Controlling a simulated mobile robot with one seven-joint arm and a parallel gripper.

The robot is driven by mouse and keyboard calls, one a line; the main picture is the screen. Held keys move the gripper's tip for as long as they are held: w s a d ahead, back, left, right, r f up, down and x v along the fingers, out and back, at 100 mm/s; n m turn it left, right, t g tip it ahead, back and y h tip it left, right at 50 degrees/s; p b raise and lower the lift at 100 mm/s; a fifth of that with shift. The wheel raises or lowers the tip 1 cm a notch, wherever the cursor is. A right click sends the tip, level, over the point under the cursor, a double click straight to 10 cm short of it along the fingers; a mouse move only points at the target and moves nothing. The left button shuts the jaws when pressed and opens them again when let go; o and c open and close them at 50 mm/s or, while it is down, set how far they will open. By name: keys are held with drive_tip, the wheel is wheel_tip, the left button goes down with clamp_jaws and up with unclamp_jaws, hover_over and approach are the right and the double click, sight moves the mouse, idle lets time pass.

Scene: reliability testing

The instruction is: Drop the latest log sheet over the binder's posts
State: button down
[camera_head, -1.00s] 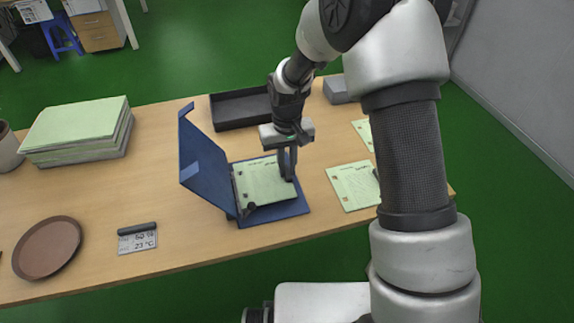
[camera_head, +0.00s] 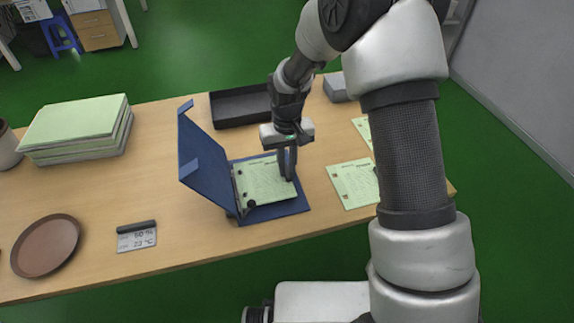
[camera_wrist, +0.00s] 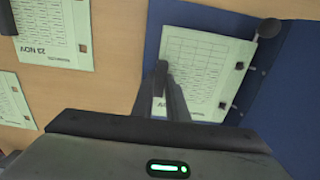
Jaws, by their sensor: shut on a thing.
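The blue binder (camera_head: 276,212) lies on the table with its cover raised at a slant on the left; its base also shows in the wrist view (camera_wrist: 290,97). A pale green log sheet (camera_head: 265,183) lies over the binder's base. My gripper (camera_head: 287,174) is shut on the edge of this sheet away from the cover. In the wrist view my fingertips (camera_wrist: 160,68) cover part of its heading, and the sheet (camera_wrist: 205,65) has two dark spots along its punched edge by the spine. I cannot tell whether the posts pass through the holes.
Loose log sheets (camera_head: 353,185) (camera_head: 362,131) lie to the right, one reading 23 NOV in the wrist view (camera_wrist: 50,32). A black tray (camera_head: 232,108) is behind the binder.

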drive_tip(key=shift+f+b, duration=0.4)
drive_tip(key=shift+f, duration=0.2)
drive_tip(key=c, duration=1.7)
unclamp_jaws()
drive_tip(key=shift+o, duration=0.2)
drive_tip(key=shift+r, duration=0.1)
wheel_tip(320, 180, up, 17)
drive_tip(key=p, duration=0.3)
drive_tip(key=shift+r, duration=0.15)
